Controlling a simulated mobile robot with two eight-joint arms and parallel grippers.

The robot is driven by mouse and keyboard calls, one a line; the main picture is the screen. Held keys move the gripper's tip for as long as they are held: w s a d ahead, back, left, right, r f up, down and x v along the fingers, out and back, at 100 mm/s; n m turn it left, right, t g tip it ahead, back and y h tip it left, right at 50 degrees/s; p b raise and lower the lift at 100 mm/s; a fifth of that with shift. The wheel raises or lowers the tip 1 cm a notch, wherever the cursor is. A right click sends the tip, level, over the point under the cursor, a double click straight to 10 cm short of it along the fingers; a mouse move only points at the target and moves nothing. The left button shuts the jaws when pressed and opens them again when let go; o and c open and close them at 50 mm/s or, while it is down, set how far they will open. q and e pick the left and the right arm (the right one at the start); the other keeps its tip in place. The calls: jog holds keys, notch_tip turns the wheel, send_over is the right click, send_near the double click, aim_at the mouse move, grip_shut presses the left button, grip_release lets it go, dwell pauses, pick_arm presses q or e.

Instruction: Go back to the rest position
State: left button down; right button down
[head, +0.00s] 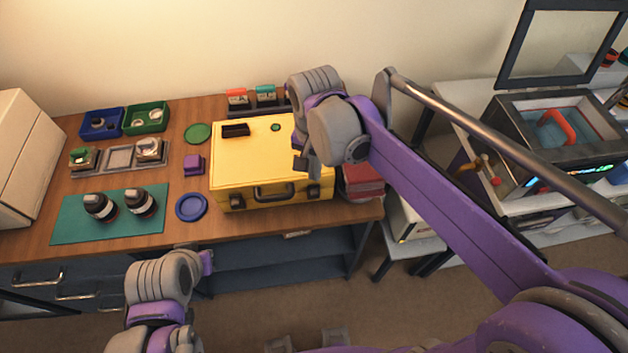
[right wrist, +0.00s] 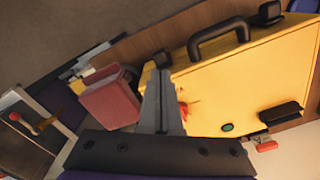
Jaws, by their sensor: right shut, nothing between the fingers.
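My right gripper (head: 306,166) is over the right part of the yellow case (head: 255,165) in the head view. In the right wrist view its fingers (right wrist: 162,78) are together and hold nothing, with the yellow case (right wrist: 245,80) beyond and to their right. I cannot tell whether they touch the case. The case is closed, with its dark handle toward the front edge. My left gripper (head: 207,262) is low in front of the table, at the end of the left arm. Its fingers are too small and turned away to read.
The wooden table (head: 240,224) holds two dark bottles on a green mat (head: 70,222), a blue lid (head: 191,207), a purple block (head: 194,164) and blue and green trays. A red box (head: 362,182) stands right of the case. An open-lidded machine (head: 500,150) is at right.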

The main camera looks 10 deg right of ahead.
jog(key=shift+r+p, duration=0.35)
jog(key=shift+r, duration=0.5)
jog(key=s+d+f+n+t, duration=0.5)
jog(key=s+d, duration=0.4)
jog(key=s, duration=0.2)
jog(key=shift+s+d+f+n+t, duration=0.4)
jog(key=shift+f+n, duration=0.3)
jog(key=shift+f, duration=0.25)
